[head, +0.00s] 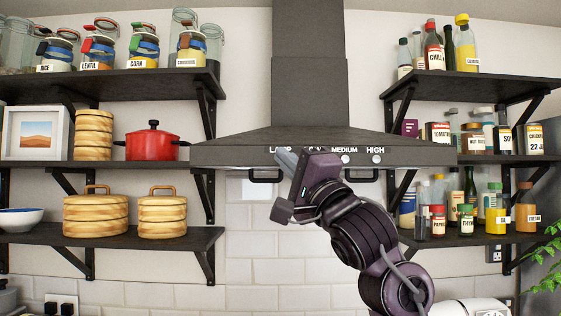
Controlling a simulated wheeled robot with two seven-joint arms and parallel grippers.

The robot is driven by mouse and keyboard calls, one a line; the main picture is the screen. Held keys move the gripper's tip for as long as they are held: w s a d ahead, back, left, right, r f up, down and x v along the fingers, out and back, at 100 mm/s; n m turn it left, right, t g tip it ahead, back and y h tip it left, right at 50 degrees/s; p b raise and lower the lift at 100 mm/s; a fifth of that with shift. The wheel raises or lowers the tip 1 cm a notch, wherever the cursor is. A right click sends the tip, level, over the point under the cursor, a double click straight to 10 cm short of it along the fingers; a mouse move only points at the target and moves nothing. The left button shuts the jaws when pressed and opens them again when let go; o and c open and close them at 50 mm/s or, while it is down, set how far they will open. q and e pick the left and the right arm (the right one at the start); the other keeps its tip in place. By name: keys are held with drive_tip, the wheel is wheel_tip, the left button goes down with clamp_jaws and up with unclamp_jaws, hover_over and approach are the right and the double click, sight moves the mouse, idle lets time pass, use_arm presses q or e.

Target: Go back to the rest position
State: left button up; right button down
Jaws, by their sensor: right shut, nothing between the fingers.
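My right gripper (284,160) is raised in front of the range hood (245,154), at the height of its control strip. Its arm comes up from the lower right. The gripper is shut and holds nothing. It covers part of the strip between the LAMP and MEDIUM labels; I cannot tell whether it touches the hood. My left gripper is not in view.
Black shelves (120,87) on the left hold jars, a red pot (152,142) and wooden baskets (96,216). Shelves (470,88) on the right hold bottles and cans. A plant (545,262) stands at the right edge. White tiles (275,270) below the hood are clear.

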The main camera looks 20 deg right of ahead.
drive_tip(key=shift+s+a, duration=0.15)
drive_tip(key=shift+s, duration=0.4)
